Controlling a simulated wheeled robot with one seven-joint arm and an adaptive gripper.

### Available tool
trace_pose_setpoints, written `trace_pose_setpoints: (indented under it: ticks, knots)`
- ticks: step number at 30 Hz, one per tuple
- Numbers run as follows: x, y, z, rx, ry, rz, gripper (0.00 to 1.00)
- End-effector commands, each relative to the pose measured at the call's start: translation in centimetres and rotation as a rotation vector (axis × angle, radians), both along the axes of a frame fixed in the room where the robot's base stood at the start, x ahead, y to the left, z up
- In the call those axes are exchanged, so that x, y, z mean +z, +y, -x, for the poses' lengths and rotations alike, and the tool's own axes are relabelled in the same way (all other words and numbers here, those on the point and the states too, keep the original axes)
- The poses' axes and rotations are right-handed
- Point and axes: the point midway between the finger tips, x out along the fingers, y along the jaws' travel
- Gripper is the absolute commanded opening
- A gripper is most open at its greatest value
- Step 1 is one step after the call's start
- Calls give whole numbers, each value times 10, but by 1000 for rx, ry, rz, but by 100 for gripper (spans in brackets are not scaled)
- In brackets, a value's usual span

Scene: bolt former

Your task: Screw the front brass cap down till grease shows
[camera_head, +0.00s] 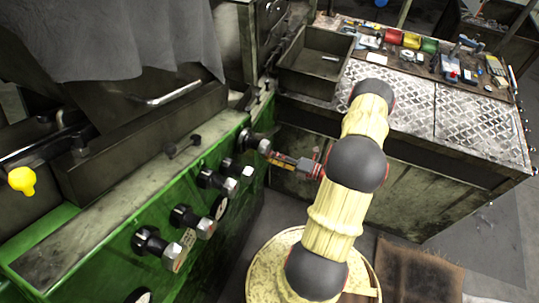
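My arm comes up from the bottom of the head view and bends left toward the green machine (95,235). My gripper (273,156) is at the machine's far front corner, close to a dark fitting with a silver end (262,145). It is too small to tell whether the fingers touch that fitting, or whether they are open or shut. Several similar dark fittings with silver hex ends stick out of the green front, one of them nearest me (150,243). I cannot make out a brass-coloured cap or any grease at this size.
A workbench (435,115) with tread-plate top, tools and coloured rolls stands at the back right. An open metal bin (315,62) is at its left end. A yellow knob (21,180) is at far left. A brown mat (418,275) lies on the floor.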

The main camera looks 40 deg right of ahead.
Motion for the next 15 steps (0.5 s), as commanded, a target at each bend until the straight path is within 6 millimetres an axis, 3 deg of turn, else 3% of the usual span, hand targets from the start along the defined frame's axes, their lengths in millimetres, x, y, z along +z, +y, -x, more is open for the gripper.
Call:
trace_pose_setpoints:
  ticks: [15]
  knots:
    - [0,-37,86,-3,-1,2,49]
